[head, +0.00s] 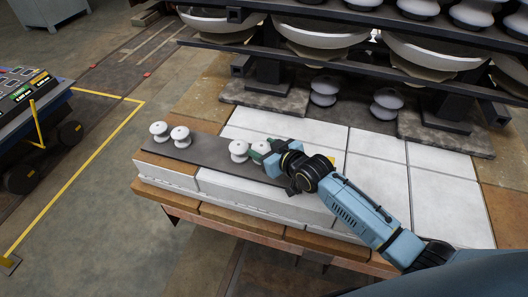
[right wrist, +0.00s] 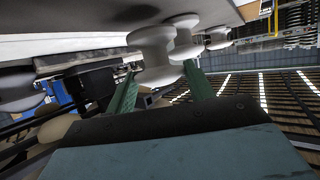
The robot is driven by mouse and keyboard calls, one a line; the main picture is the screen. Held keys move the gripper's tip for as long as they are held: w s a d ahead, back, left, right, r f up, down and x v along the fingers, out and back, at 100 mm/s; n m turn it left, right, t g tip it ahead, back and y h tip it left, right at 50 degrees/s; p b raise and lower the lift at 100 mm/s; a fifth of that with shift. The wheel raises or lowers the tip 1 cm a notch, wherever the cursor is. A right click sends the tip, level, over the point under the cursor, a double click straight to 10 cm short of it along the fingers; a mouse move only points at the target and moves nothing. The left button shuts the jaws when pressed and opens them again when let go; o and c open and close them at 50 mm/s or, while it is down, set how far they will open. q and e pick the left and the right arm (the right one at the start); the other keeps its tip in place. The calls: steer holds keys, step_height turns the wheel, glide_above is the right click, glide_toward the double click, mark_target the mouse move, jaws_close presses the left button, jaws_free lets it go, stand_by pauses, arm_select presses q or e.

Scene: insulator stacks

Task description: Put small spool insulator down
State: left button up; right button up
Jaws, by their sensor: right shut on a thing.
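My right gripper (head: 267,149) is shut on a small white spool insulator (head: 258,147), its green fingers on either side of it. In the right wrist view the gripper (right wrist: 160,74) has this spool (right wrist: 152,52) between its fingers. The spool is upright at the dark mat (head: 205,152); whether it fully rests on it I cannot tell. Another white spool (head: 238,151) stands just left of it, close by. Two more spools, one (head: 158,131) and another (head: 180,137), stand at the mat's left end. My left gripper is not in view.
White slabs (head: 300,131) cover the platform behind the mat. Two grey-white spools (head: 324,91) (head: 387,104) stand farther back beneath large insulator stacks (head: 435,50) on dark beams. A cart (head: 35,115) stands at the left. The mat's middle is clear.

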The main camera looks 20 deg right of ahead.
mark_target(265, 148)
step_height(265, 148, up, 7)
steer(key=shift+r+p, duration=0.1)
steer(key=shift+p, duration=0.65)
steer(key=shift+s+d+r+p, duration=0.25)
steer(key=shift+d+r+p, duration=0.2)
steer(key=shift+r+p, duration=0.2)
step_height(265, 148, down, 5)
steer(key=b, duration=0.5)
steer(key=shift+b, duration=0.4)
steer(key=shift+f+b, duration=0.8)
steer(key=shift+b, duration=0.15)
steer(key=shift+f+b, duration=0.25)
steer(key=shift+b, duration=0.05)
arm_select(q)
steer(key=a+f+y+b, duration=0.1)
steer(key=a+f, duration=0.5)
arm_select(e)
steer(key=shift+f, duration=0.5)
steer(key=shift+f+b, duration=0.9)
steer(key=shift+b, duration=0.15)
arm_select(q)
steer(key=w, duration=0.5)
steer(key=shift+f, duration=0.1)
